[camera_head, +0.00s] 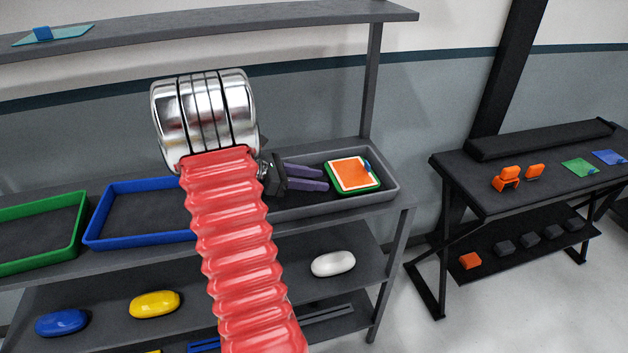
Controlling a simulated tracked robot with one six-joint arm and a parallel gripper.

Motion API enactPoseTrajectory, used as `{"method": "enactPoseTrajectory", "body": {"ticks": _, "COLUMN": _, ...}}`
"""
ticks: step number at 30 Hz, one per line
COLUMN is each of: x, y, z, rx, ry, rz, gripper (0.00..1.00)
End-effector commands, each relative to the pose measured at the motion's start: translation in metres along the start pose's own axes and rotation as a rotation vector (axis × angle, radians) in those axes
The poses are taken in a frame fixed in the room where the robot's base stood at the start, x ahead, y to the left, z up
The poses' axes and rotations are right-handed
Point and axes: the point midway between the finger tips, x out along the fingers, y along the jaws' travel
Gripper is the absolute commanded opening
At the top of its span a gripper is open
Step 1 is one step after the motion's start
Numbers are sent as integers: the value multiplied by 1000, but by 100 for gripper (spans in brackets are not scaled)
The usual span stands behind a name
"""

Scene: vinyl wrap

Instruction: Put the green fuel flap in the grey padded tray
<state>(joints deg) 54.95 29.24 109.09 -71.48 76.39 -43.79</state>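The green fuel flap (369,188) appears to be the rounded green piece lying flat in the right part of the grey padded tray (386,196). My red-sleeved arm hides the tray's left end.
A blue-rimmed tray (109,210) and a green-rimmed tray (72,226) stand left on the same shelf. Yellow (155,304), blue (62,322) and white (333,264) rounded pieces lie below. An upper shelf (230,21) hangs above. A side table (480,190) holds orange parts and sheets.

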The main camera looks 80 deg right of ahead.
Motion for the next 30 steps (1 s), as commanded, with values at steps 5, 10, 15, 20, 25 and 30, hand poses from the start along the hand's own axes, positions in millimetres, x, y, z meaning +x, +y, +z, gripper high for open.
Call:
{"method": "enactPoseTrajectory", "body": {"ticks": 5, "x": 0, "y": 0, "z": 0, "rx": 0, "ry": 0, "rz": 0, "gripper": 42}}
{"method": "enactPoseTrajectory", "body": {"ticks": 10, "x": 0, "y": 0, "z": 1, "rx": 1, "ry": 0, "rz": -1, "gripper": 42}}
{"method": "enactPoseTrajectory", "body": {"ticks": 15, "x": -9, "y": 0, "z": 1, "rx": 1, "ry": 1, "rz": 1, "gripper": 42}}
{"method": "enactPoseTrajectory", "body": {"ticks": 20, "x": -31, "y": 1, "z": 1, "rx": 2, "ry": 1, "rz": 3, "gripper": 42}}
{"method": "enactPoseTrajectory", "body": {"ticks": 25, "x": -61, "y": 1, "z": 1, "rx": 1, "ry": 1, "rz": 3, "gripper": 42}}
{"method": "enactPoseTrajectory", "body": {"ticks": 30, "x": -90, "y": 1, "z": 1, "rx": 1, "ry": 0, "rz": 3, "gripper": 42}}
